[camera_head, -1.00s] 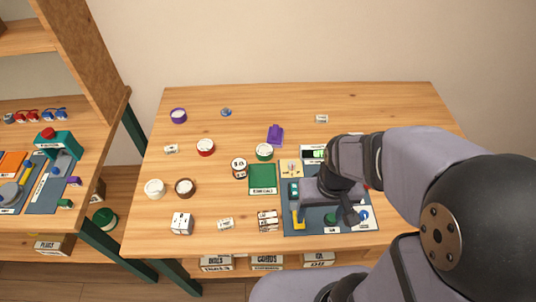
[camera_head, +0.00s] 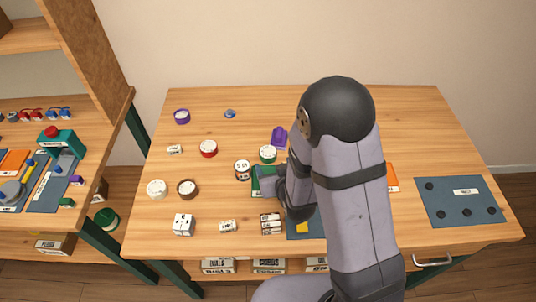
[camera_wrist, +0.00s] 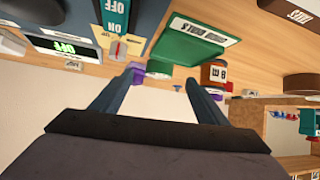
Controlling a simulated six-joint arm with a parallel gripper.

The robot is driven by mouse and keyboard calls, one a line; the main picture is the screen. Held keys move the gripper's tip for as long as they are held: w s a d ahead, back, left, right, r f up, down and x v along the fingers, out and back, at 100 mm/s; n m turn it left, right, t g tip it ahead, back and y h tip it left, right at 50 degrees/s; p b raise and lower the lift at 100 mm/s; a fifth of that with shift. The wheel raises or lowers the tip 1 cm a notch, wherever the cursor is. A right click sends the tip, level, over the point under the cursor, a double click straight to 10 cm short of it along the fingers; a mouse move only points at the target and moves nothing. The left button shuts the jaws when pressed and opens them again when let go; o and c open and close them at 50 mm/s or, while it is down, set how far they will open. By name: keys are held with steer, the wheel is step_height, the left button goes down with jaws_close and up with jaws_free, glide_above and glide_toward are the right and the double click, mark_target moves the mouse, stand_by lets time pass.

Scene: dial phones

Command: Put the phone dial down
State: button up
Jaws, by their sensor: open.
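No phone dial can be made out for certain in either current view. In the head view my gripper (camera_head: 266,181) is over the green tray (camera_head: 257,193), partly covering it. In the wrist view, which looks upside down, my gripper (camera_wrist: 165,92) has its two fingers spread apart, with nothing visible held between them. The green tray (camera_wrist: 184,46) lies beyond the fingers, with a white label that seems to read GOOD DIALS. My arm hides most of the blue-grey work mat (camera_head: 303,229).
A dark mat (camera_head: 462,201) lies at right. The back of the table is mostly clear.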

mark_target(268, 153)
steer(key=shift+w+a+f+t, duration=0.1)
steer(key=shift+w+a+t, duration=0.1)
steer(key=shift+a+t, duration=0.25)
steer(key=shift+w, duration=0.15)
steer(key=shift+x, duration=0.9)
steer(key=shift+d+r+p+x, duration=0.15)
steer(key=shift+p+x, duration=0.4)
steer(key=shift+x, duration=0.4)
steer(key=shift+d+r+p+x, duration=0.15)
steer(key=shift+p+x, duration=0.4)
steer(key=shift+x, duration=1.3)
steer(key=shift+d, duration=0.1)
steer(key=shift+c, duration=0.6)
steer(key=c, duration=1.2)
steer(key=shift+r, duration=0.1)
